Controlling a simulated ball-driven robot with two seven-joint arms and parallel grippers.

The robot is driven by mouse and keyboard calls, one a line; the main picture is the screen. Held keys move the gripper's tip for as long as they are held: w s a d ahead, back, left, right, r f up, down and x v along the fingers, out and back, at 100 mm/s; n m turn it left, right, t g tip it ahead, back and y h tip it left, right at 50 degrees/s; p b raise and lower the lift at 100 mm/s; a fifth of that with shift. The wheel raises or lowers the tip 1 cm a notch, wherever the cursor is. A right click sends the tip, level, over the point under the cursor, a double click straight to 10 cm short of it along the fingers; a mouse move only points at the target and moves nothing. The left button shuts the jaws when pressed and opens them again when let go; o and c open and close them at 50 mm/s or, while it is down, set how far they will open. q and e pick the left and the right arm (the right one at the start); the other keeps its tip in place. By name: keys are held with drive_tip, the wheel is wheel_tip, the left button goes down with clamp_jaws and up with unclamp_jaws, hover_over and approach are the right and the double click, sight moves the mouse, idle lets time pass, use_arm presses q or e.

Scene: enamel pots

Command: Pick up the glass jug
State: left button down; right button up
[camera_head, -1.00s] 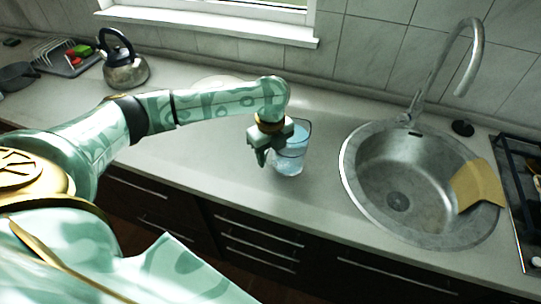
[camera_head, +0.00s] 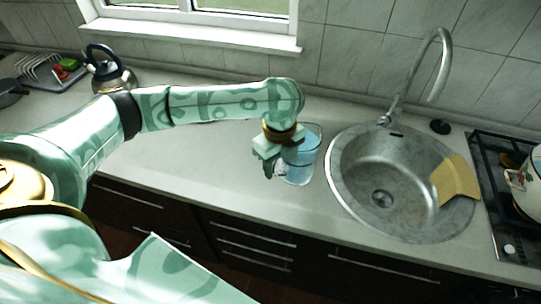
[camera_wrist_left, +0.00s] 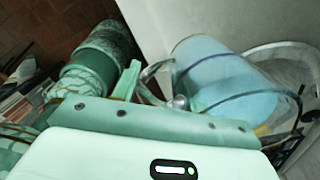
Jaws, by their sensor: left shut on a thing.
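The glass jug (camera_head: 306,160) is clear with a bluish tint and looks upright over the counter, just left of the sink. My left gripper (camera_head: 270,162) is at the jug's left side and is shut on it, apparently at the handle. In the left wrist view the jug (camera_wrist_left: 225,85) lies tilted across the picture, with its curved handle (camera_wrist_left: 150,75) towards my left gripper (camera_wrist_left: 152,92). I cannot tell whether the jug's base touches the counter. My right gripper is not in view.
The round steel sink (camera_head: 345,190) with a tall tap (camera_head: 441,60) is close on the right, a yellow cloth (camera_head: 456,180) over its rim. A hob (camera_head: 490,150) with a pot (camera_head: 525,185) stands at far right. A kettle (camera_head: 108,76) and dish rack (camera_head: 45,72) are at back left.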

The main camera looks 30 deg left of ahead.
use_arm(q)
drive_tip(key=s+d+r+p, duration=0.1)
drive_tip(key=s+d+r, duration=0.1)
drive_tip(key=d, duration=0.2)
drive_tip(key=shift+s+d+r, duration=0.25)
drive_tip(key=shift+d+r, duration=0.05)
drive_tip(key=shift+d, duration=0.1)
